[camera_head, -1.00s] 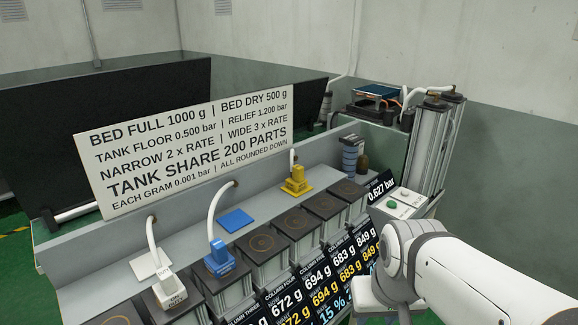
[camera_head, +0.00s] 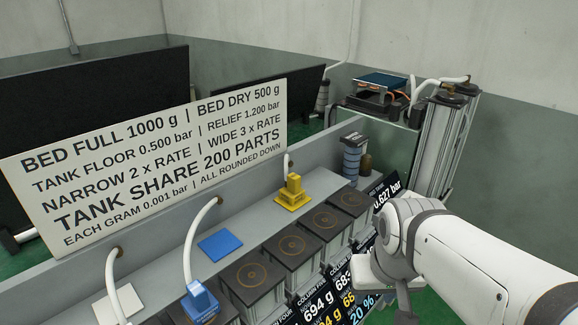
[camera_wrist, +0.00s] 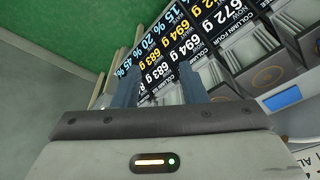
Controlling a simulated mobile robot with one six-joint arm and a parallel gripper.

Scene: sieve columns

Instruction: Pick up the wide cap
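A yellow cap (camera_head: 291,192) with a pale hose stands on a yellow pad on the bench ledge. A blue cap (camera_head: 201,299) with a white hose sits on a column top at the lower edge. A third white hose (camera_head: 118,287) runs out of the picture at the bottom left, so its cap is hidden. I cannot read which cap is the wide one. In the wrist view my gripper (camera_wrist: 159,78) has its two fingers apart, with nothing between them, above the column displays. It is well right of the caps in the head view.
An empty blue pad (camera_head: 220,244) and a white pad (camera_head: 117,304) lie on the ledge. Several square column tops (camera_head: 292,246) line the front, with displays below. A large sign (camera_head: 150,166) stands behind. A pump unit (camera_head: 385,95) is at the back right.

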